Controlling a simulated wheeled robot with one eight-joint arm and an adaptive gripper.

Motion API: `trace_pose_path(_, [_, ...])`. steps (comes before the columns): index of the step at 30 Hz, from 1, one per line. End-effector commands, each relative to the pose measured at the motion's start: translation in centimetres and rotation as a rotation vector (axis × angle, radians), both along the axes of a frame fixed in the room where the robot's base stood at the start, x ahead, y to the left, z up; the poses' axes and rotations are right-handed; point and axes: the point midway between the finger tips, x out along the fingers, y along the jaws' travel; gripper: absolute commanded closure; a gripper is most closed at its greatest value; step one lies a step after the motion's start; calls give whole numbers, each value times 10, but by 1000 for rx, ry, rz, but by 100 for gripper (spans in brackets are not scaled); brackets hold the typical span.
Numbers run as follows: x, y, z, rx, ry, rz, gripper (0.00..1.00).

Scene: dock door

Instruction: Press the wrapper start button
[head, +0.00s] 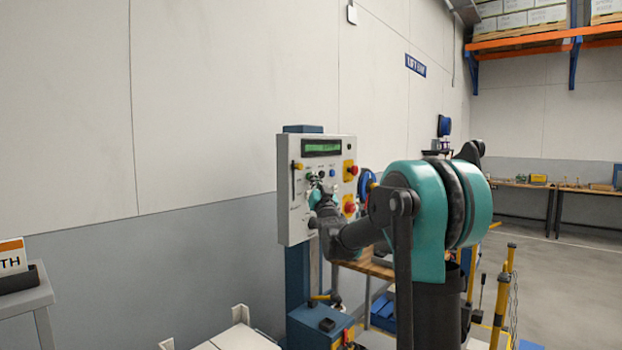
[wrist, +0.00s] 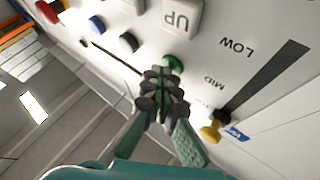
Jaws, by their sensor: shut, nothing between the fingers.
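A light grey control panel (head: 298,226) stands on a blue post. In the wrist view a green button (wrist: 174,62) sits on its face, just beyond my fingertips. I cannot read a label for this button. My gripper (wrist: 163,78) is shut and empty, its fingertips at the near edge of the green button, partly overlapping it. I cannot tell whether they touch it. In the head view my gripper (head: 317,191) is in front of the panel's middle, and my arm hides the lower part of the panel.
Near the fingers are a black button (wrist: 128,42), a blue button (wrist: 96,25), an UP key (wrist: 182,16) and a yellow slider knob (wrist: 211,131) beside LOW and MID marks. A green display (head: 322,147) is on top.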

Motion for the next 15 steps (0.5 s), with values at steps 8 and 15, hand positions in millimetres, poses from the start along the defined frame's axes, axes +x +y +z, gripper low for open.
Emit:
trace_pose_path(8, [1,1,0,0,0,0,100])
trace_pose_path(15, [-3,-3,0,1,0,0,100])
